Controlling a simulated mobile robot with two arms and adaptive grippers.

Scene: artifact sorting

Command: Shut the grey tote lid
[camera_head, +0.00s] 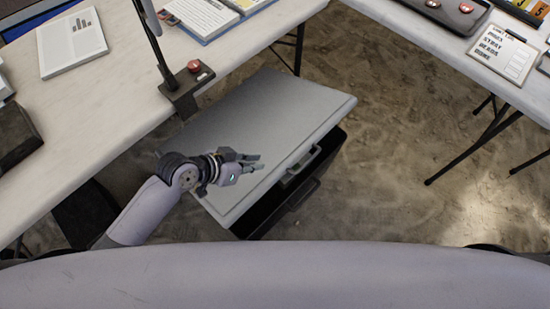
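The grey tote lid (290,110) lies broad and flat over the dark tote (327,158) on the sandy floor, in the middle of the head view. A dark handle (300,167) sits at the lid's right front edge. The lid looks down or nearly down; I cannot tell whether it is fully seated. My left gripper (256,161) is over the lid's front part, its fingers pointing right toward the handle. The fingers are a little apart with nothing between them. I cannot tell whether they touch the lid. My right gripper is not in view.
A white table (110,100) stands at the left, with a dark lamp base (186,92) clamped at its edge close to the tote. Another white table (440,45) stands at the right, with a clipboard (503,54). Open sandy floor (400,140) lies right of the tote.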

